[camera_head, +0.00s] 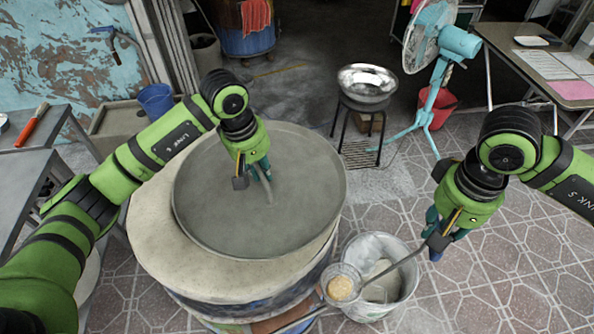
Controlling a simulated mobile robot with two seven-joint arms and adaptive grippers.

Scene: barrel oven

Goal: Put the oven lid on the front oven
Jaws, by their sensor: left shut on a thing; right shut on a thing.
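The oven lid is a large grey round disc (225,222) with a thin raised rim and a handle near its middle. It lies over the front oven (160,245), a barrel with a wide pale top that shows to the left of and below the lid. I cannot tell whether the lid rests flat on it or sits slightly above. My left gripper (262,178) is shut on the lid's handle. My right gripper (438,245) is shut on the long handle of a ladle (342,286), whose round end holds something yellowish beside the oven.
A white bucket (408,288) stands right of the oven, under the ladle. Behind are a metal bowl on a stand (367,84), a blue fan (431,95) and a red bucket (442,107). Grey tables (22,180) stand at left. Tiled floor is open at lower right.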

